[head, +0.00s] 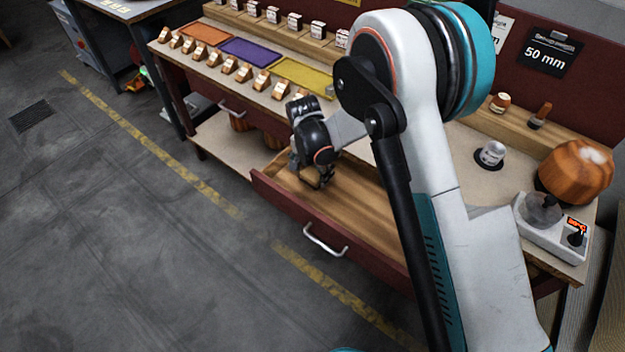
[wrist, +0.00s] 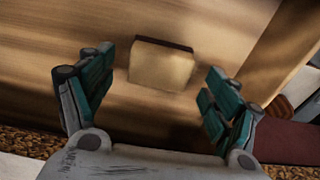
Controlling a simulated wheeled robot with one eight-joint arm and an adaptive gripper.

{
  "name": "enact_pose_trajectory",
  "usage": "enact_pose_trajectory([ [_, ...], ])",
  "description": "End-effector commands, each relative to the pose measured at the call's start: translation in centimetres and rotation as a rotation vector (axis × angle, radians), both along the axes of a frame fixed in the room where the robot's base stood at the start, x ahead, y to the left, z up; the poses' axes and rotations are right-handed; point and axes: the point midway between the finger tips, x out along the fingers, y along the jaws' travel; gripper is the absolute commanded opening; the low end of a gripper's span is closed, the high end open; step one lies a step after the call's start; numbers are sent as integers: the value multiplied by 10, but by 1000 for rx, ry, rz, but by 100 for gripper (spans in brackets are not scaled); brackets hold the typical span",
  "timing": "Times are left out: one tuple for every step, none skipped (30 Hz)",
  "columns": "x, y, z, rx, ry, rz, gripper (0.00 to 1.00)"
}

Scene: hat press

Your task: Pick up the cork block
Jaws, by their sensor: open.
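In the wrist view a small tan block (wrist: 161,66) with a dark brown edge along its far side lies on the wooden floor of a drawer; it looks like the cork block. My gripper (wrist: 164,88) is open, its teal-padded fingers spread to the left and right of the block. The block lies between and slightly beyond the fingertips, and I see no contact. In the head view my gripper (head: 325,177) reaches down into the open drawer (head: 325,238). The block cannot be made out there, hidden by my gripper and arm.
The drawer's walls surround my gripper. The workbench top (head: 470,150) holds orange, purple and yellow trays (head: 250,51), with several small tan stands in front. A wooden hat form (head: 575,172) and a device with a red display (head: 552,225) stand at the right. Floor in front is clear.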

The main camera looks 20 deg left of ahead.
Motion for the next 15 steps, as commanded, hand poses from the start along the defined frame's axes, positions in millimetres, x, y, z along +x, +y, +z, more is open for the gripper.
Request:
enact_pose_trajectory([
  [2, -1, -12, 0, 0, 0, 82],
  [2, -1, -16, 0, 0, 0, 82],
  [3, -1, -21, 0, 0, 0, 82],
  [3, -1, -23, 0, 0, 0, 82],
  [3, -1, -25, 0, 0, 0, 82],
  [3, -1, -26, 0, 0, 0, 82],
  [3, -1, -26, 0, 0, 0, 82],
  [3, -1, -26, 0, 0, 0, 82],
  [3, -1, -25, 0, 0, 0, 82],
  [3, -1, -25, 0, 0, 0, 82],
  [3, -1, -25, 0, 0, 0, 82],
  [3, -1, -25, 0, 0, 0, 79],
  [3, -1, -25, 0, 0, 0, 73],
  [3, -1, -25, 0, 0, 0, 66],
  [3, -1, -25, 0, 0, 0, 57],
])
